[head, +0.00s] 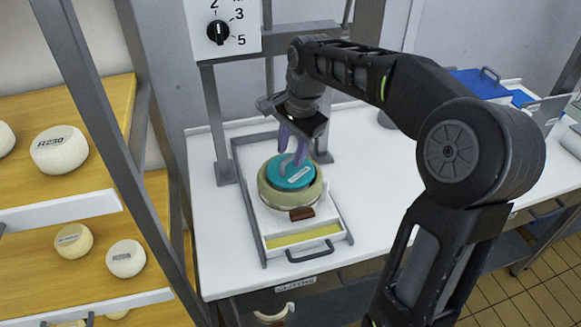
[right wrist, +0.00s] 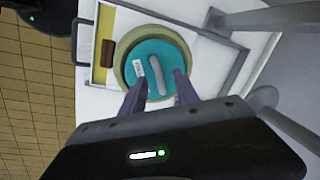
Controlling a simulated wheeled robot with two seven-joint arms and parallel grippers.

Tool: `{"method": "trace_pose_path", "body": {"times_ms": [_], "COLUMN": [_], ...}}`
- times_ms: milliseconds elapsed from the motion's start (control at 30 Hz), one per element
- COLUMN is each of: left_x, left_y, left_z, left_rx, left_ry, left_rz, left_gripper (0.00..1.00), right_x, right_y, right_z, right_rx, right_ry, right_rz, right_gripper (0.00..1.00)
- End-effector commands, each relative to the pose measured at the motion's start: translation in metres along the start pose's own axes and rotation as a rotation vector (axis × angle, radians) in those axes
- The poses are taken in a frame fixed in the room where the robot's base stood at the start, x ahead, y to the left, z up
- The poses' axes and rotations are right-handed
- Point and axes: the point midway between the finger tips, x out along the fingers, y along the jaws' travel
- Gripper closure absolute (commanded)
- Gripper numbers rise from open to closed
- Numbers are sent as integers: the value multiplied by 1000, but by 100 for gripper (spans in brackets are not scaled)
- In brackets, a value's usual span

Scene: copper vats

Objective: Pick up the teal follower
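The teal follower (head: 294,180) is a round disc with a pale label and a grey bar handle. It lies inside the pale green round mould (head: 268,196), which stands on the press tray under the dial panel. My right gripper (head: 291,157) points down over the follower with two purple fingers. In the right wrist view the follower (right wrist: 172,48) shows its handle (right wrist: 157,82) between the fingers, with gaps at both sides. The right gripper (right wrist: 159,76) is open. Whether the fingertips reach down to handle height is hard to tell. My left gripper is not in view.
The metal tray frame (head: 246,215) has a yellow strip and front handle. Grey press posts (head: 216,120) stand close behind the mould. A wooden shelf (head: 30,105) with several pale cheeses is at the left. Blue items (head: 480,84) lie at the back right; the white worktop between is mostly clear.

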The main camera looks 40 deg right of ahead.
Motion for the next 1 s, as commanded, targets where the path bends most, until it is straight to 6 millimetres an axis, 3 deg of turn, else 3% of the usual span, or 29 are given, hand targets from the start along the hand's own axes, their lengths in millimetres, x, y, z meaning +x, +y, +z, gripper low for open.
{"method": "trace_pose_path", "body": {"times_ms": [167,733,1000], "left_x": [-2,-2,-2], "left_y": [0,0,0], "left_z": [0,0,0], "left_rx": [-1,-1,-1], "left_ry": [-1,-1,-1], "left_rz": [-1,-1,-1], "left_gripper": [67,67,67], "right_x": [17,17,17], "right_y": [1,0,0], "right_z": [0,0,0], "right_rx": [1,1,1], "right_ry": [0,0,0], "right_rz": [1,-1,-1], "right_gripper": [63,63,83]}}
